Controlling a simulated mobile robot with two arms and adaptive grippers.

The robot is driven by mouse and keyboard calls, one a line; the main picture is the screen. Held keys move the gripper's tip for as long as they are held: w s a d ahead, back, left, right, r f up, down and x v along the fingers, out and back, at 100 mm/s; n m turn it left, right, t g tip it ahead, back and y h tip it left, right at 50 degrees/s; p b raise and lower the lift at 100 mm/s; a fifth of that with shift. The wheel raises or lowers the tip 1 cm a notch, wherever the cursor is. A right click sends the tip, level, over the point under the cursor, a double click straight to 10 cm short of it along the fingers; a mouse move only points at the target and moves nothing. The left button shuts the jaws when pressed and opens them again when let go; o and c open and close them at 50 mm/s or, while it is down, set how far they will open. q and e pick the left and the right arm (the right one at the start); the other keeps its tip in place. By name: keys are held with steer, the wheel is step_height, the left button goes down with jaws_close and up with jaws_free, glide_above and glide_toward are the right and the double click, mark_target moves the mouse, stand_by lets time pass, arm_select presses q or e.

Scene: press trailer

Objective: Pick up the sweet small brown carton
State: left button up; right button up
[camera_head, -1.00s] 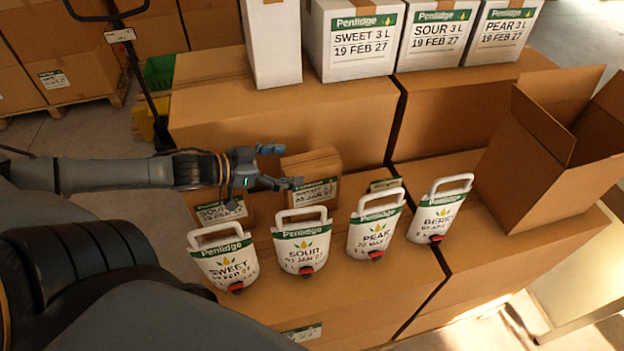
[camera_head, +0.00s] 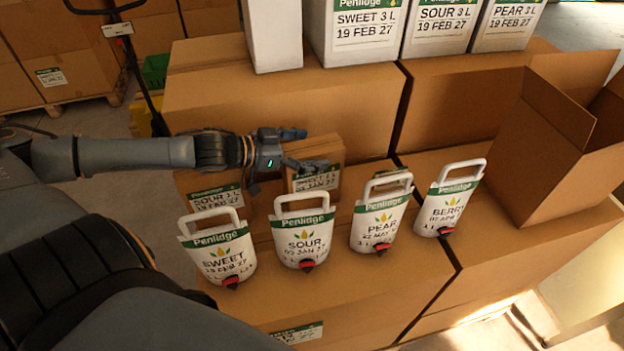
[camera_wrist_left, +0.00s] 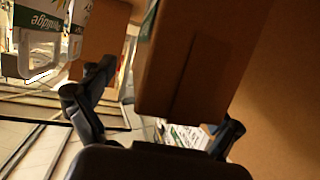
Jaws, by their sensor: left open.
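The small brown carton (camera_head: 326,152) with a SWEET label stands behind the row of white pouches. In the left wrist view the carton (camera_wrist_left: 190,60) rises between the two fingers, with a gap beside the left finger. My left gripper (camera_head: 306,149) is open at the carton's left side, one finger at its far side and the other across its near upper side. The wrist view shows the left gripper's spread fingers (camera_wrist_left: 160,118). I cannot tell whether either finger touches. My right gripper is not in view.
A small brown SOUR carton (camera_head: 215,197) stands left of the SWEET carton, below my wrist. White SWEET (camera_head: 222,262), SOUR (camera_head: 303,243), PEAR (camera_head: 380,222) and BERRY (camera_head: 450,203) pouches stand in front. An open box (camera_head: 540,150) is at right. Large boxes (camera_head: 285,110) rise behind.

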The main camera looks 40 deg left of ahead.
arm_select(q)
steer(key=shift+w+d+f, duration=0.1)
steer(key=shift+w+d, duration=0.05)
steer(key=shift+w, duration=0.1)
steer(key=shift+s, duration=0.1)
jaws_close()
stand_by(0.5)
